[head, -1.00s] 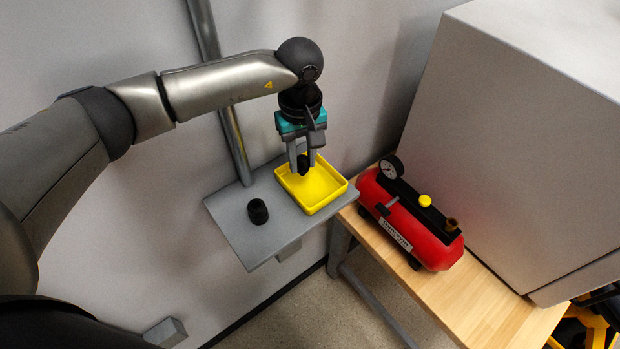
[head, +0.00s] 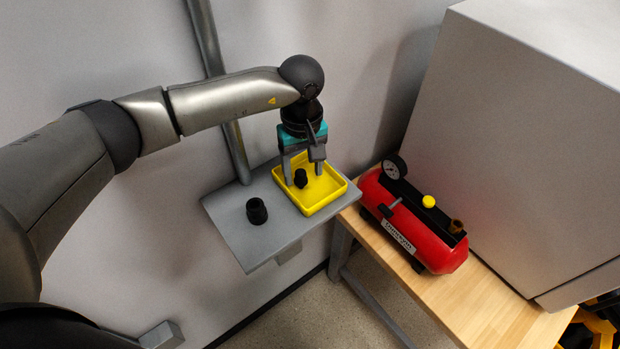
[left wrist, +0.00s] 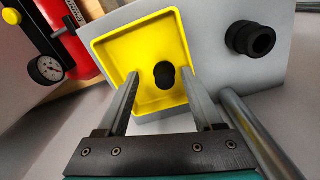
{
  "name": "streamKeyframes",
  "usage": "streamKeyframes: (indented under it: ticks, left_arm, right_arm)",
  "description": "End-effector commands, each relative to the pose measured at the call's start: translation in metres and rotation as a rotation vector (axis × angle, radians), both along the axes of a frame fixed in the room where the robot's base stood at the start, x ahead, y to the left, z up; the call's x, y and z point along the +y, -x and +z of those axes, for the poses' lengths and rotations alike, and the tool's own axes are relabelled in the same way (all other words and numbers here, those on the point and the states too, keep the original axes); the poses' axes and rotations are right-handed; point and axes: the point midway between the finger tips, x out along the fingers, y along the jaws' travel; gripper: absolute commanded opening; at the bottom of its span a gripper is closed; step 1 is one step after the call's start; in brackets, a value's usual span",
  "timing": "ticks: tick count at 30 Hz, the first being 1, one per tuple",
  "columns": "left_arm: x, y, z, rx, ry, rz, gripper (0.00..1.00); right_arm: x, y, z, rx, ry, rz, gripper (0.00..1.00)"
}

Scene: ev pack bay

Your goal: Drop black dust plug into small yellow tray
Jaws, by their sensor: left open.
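The small yellow tray (head: 326,200) sits on a grey shelf. A black dust plug (head: 300,178) is inside the tray's outline, between the fingers of my left gripper (head: 303,178). The left wrist view shows the plug (left wrist: 165,75) over the tray floor (left wrist: 115,55), with the open fingers (left wrist: 160,80) apart on both sides and not touching it. I cannot tell whether the plug rests on the floor or is still falling. A second black plug-like piece (head: 257,211) stands on the shelf left of the tray; it also shows in the left wrist view (left wrist: 251,39). My right gripper is not in view.
A red compressor (head: 420,230) with a gauge stands on a wooden bench (head: 450,290) to the right. A large grey cabinet (head: 500,150) fills the far right. A grey post (head: 207,40) rises behind the shelf.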

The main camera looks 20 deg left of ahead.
Motion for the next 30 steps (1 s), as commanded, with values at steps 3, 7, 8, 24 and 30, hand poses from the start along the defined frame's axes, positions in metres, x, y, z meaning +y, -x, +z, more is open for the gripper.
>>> streamKeyframes:
  ticks: [3, 7, 8, 24, 30]
  left_arm:
    - [0.000, 0.000, 0.000, 0.000, 0.000, 0.000, 0.68]
    - [0.000, 0.000, 0.002, 0.000, 0.000, 0.000, 0.68]
    - [0.000, 0.000, 0.004, -0.001, -0.001, 0.000, 0.68]
    - [0.000, -0.001, 0.114, -0.006, 0.001, -0.001, 0.68]
    - [0.000, 0.000, 0.143, -0.003, 0.000, 0.000, 0.68]
  right_arm:
    - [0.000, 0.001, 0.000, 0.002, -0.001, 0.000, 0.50]
    - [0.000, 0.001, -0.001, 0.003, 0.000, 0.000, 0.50]
    - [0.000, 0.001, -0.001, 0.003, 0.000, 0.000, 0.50]
    - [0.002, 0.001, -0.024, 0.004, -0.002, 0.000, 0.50]
    - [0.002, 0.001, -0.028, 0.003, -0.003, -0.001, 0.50]
